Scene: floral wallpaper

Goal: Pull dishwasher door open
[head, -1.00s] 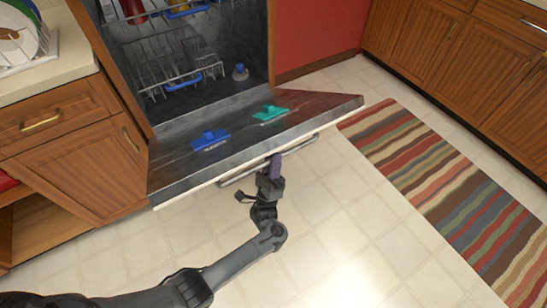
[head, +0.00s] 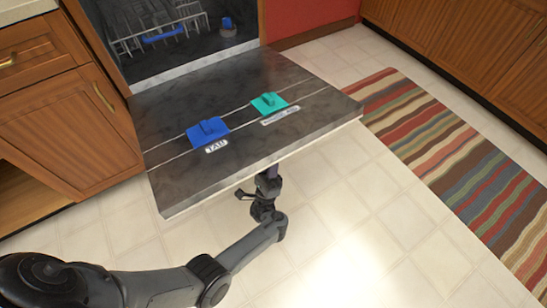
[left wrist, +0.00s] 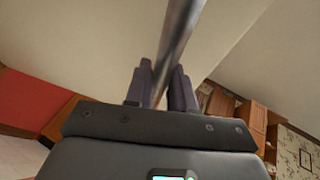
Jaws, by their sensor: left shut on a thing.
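The dishwasher door (head: 190,178) is dropped well down and looks near level, its dark inner face turned up. My left gripper (head: 269,172) is under the front edge of the door. In the left wrist view the silver handle bar (left wrist: 180,32) runs between the fingers of this gripper (left wrist: 161,75), which is shut on it. The head view hides the handle behind the door. My right gripper is in neither view.
A blue dispenser lid (head: 208,131) and a green one (head: 269,103) are on the door's inner face. The dishwasher rack (head: 150,36) is inside the tub. Cabinets (head: 70,125) stand at left. A striped rug (head: 445,150) lies at right. The tile floor in front is clear.

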